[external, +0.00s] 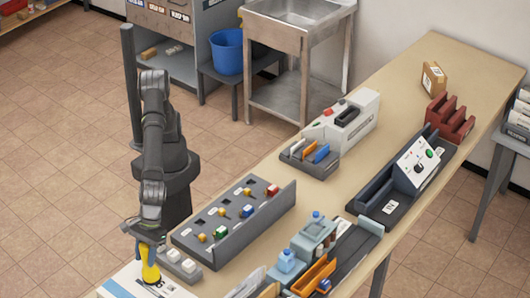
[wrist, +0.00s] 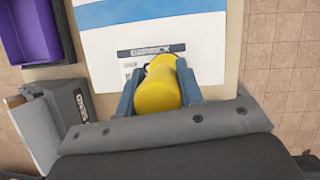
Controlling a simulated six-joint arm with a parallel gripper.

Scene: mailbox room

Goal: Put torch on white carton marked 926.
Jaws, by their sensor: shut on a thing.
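The torch is yellow with a dark part and shows in the external view (external: 150,266) at the bottom left. My gripper (external: 148,252) is shut on the torch. In the wrist view, the torch (wrist: 158,92) sits between the two blue-grey fingers of my gripper (wrist: 157,90). A white carton with a blue band (external: 122,283) lies under the torch, and it also shows in the wrist view (wrist: 110,45). A label on the carton is partly covered by the torch, and I cannot read its number. I cannot tell whether the torch touches the carton.
In the wrist view, a purple bin (wrist: 35,30) and a grey box (wrist: 60,115) are at the left.

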